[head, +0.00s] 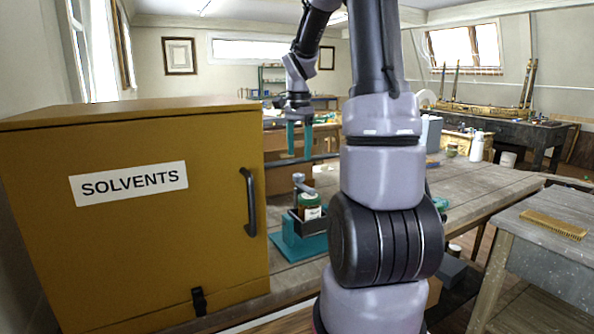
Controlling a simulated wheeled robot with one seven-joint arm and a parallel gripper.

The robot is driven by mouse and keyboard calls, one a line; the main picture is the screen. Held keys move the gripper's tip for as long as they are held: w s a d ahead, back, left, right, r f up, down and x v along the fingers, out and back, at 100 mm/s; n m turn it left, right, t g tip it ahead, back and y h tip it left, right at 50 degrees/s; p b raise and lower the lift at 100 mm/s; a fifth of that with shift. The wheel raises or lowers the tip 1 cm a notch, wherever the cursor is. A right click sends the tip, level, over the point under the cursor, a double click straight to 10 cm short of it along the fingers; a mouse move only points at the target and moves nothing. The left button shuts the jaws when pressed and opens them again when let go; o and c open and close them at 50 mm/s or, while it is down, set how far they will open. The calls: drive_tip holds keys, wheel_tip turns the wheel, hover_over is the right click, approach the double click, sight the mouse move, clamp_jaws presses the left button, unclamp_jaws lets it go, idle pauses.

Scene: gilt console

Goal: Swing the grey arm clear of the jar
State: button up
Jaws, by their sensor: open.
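My gripper (299,142) has teal fingers pointing down. It is open with nothing seen between the fingers, and appears above the grey arm in the picture, apart from it. My own arm hides what lies to the right of the jar.
A yellow cabinet (130,250) marked SOLVENTS, with a dark handle (249,202), stands close left of the jar. The wooden bench (480,185) has bare room at right. A brush (553,224) lies on a grey side table (570,250). A white bottle (477,147) stands farther back.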

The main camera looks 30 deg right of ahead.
sight(299, 174)
wheel_tip(299, 174, down, 7)
drive_tip(key=shift+r, duration=0.1)
idle(0.3)
clamp_jaws()
idle(1.3)
